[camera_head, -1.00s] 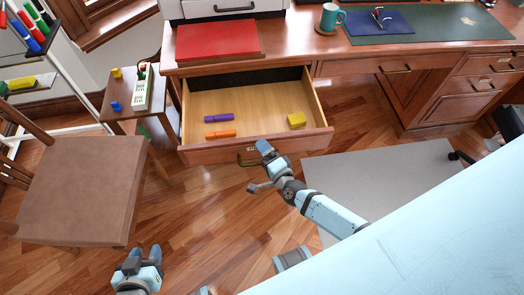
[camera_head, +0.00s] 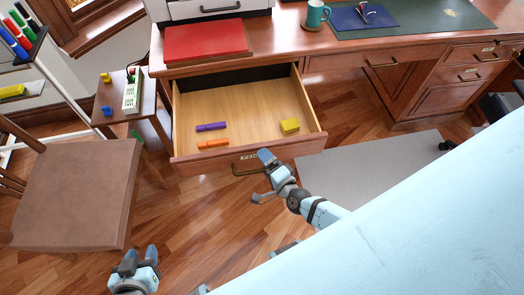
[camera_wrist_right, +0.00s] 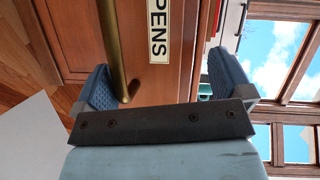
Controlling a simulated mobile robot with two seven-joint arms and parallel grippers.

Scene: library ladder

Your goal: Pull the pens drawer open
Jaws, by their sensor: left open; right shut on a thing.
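The pens drawer (camera_head: 190,166) is pulled well out of the desk. A purple marker (camera_head: 211,127), an orange marker (camera_head: 213,143) and a yellow block (camera_head: 290,126) lie inside. Its front carries a PENS label, readable in the right wrist view (camera_wrist_right: 159,32), and a brass handle (camera_wrist_right: 113,45). My right gripper (camera_head: 262,176) is at the right end of the handle, in front of the drawer. In the wrist view the handle lies between its fingers, close to the left one; the grip is partly hidden. My left gripper (camera_head: 138,262) is open and empty, low over the floor.
A brown chair (camera_head: 75,190) stands at the left, beside a small side table (camera_head: 110,95). A red book (camera_head: 205,40) and a teal mug (camera_head: 316,14) are on the desk. A grey mat (camera_head: 365,170) lies on the floor at the right. Floor before the drawer is open.

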